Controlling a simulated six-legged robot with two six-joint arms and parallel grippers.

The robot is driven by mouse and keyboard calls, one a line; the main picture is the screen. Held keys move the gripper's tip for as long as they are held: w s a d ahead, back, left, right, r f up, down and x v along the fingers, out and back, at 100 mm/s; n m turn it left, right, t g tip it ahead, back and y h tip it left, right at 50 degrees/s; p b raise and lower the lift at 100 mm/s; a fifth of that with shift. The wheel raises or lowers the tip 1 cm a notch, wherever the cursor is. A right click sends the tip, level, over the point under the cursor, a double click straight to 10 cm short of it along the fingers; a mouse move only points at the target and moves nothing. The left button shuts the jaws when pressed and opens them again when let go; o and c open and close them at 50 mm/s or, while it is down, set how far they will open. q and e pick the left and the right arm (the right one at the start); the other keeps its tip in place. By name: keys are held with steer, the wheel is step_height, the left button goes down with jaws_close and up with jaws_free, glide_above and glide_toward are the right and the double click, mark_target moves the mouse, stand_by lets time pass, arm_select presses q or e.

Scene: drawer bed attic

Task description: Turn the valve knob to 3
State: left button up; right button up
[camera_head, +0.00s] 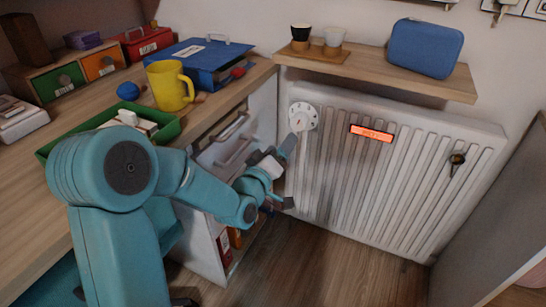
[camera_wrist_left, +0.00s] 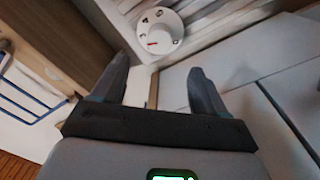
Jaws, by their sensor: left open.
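The valve knob (camera_head: 303,116) is a white round dial at the top left corner of the white radiator (camera_head: 330,180). In the left wrist view the knob (camera_wrist_left: 160,30) shows dark marks around its face and a red pointer line at its lower left; the marks are too small to read surely. My left gripper (camera_head: 288,175) is open and empty, just below the knob in the head view. In the left wrist view its two dark fingers (camera_wrist_left: 158,82) stand apart, with the knob beyond their tips and not between them. My right gripper is not in view.
A wooden shelf (camera_head: 380,75) with cups and a blue case (camera_head: 425,47) overhangs the radiator. An orange label (camera_head: 372,133) and a dark hook (camera_head: 457,160) are on the radiator. The desk with a yellow mug (camera_head: 168,86) and green tray (camera_head: 165,130) stands left. Floor is clear ahead.

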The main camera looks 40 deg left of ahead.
arm_select(q)
steer(key=v, duration=0.4)
stand_by(0.4)
steer(key=w+d+r+g+h+p, duration=0.15)
steer(key=d+r+p, duration=0.5)
steer(key=p, duration=0.75)
steer(key=s+d+r+m+g+h+p, duration=0.1)
steer(key=d+r+m+g+h+p, duration=0.2)
steer(key=d+p, duration=0.75)
steer(key=s+d+f+m+g+h+p, duration=0.1)
steer(key=s+d+f+m+g+p, duration=0.1)
steer(key=s+g+p, duration=0.2)
steer(key=s+d+f+m+g+h+p, duration=0.1)
steer(key=s+d+f+m+g+p, duration=0.1)
steer(key=s+p, duration=0.4)
steer(key=s+d+f+m+g+h+p, duration=0.2)
steer(key=s+g+p, duration=0.4)
steer(key=s, duration=0.5)
steer(key=shift+s+d+m+g, duration=0.2)
steer(key=shift+d+m+g, duration=0.35)
steer(key=shift+d, duration=0.3)
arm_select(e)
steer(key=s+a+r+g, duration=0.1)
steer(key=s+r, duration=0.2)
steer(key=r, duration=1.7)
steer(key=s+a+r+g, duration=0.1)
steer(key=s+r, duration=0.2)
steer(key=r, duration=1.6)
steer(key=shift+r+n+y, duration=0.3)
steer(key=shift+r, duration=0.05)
